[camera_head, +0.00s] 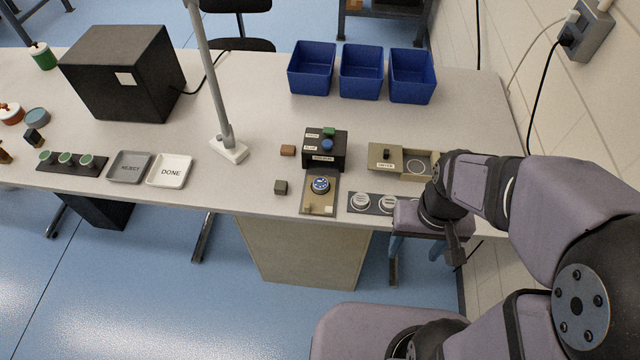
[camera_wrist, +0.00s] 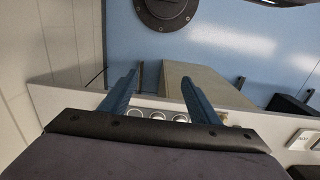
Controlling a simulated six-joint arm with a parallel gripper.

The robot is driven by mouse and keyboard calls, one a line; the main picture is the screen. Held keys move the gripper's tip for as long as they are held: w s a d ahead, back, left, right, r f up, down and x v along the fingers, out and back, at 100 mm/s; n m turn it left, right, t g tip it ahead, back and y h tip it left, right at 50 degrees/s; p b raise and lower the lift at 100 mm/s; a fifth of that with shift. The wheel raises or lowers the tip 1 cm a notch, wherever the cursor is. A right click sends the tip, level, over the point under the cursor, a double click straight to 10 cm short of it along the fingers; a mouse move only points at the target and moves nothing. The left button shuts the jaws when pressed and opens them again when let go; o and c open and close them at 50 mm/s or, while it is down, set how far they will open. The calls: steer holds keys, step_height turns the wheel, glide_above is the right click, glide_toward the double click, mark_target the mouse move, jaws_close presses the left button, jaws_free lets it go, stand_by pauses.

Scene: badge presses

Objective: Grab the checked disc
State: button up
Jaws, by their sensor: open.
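Several white discs sit in a row on a dark strip at the table's front edge; two show in the head view (camera_head: 361,202) (camera_head: 387,204), where my arm covers the strip's right end. The row also shows between my fingers in the wrist view (camera_wrist: 157,115). A blue disc with a white pattern (camera_head: 320,184) lies on the press plate (camera_head: 319,207). The pictures are too small to tell which disc is checked. My gripper (camera_wrist: 161,77) is open and empty, with its blue fingers apart. It is at the table's front right, near the strip's right end.
A black press box (camera_head: 323,163) with green and blue buttons stands behind the plate. A tan box (camera_head: 383,157) with an open drawer is to its right. Reject (camera_head: 129,166) and done (camera_head: 170,170) trays lie left.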

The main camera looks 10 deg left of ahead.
steer(key=m+t+y+b, duration=0.1)
steer(key=t+b, duration=1.1)
steer(key=b, duration=0.7)
glide_above(320, 184)
steer(key=s+a, duration=0.3)
step_height(320, 184, down, 9)
steer(key=shift+s+a+r, duration=0.1)
steer(key=shift+r, duration=0.1)
steer(key=s+f+h+b, duration=0.1)
steer(key=s+f+m+h+b, duration=0.1)
steer(key=b, duration=0.1)
steer(key=s+f+t+h+b, duration=0.1)
steer(key=s, duration=0.1)
steer(key=shift+d+m+h, duration=0.3)
steer(key=shift+d, duration=0.05)
steer(key=shift+s+d+f+h+b, duration=0.2)
steer(key=shift+s+h+b, duration=0.1)
steer(key=shift+s+b, duration=0.1)
steer(key=shift+b+x, duration=0.75)
steer(key=shift+x, duration=2.95)
steer(key=shift+d+r, duration=0.1)
steer(key=shift+c, duration=0.7)
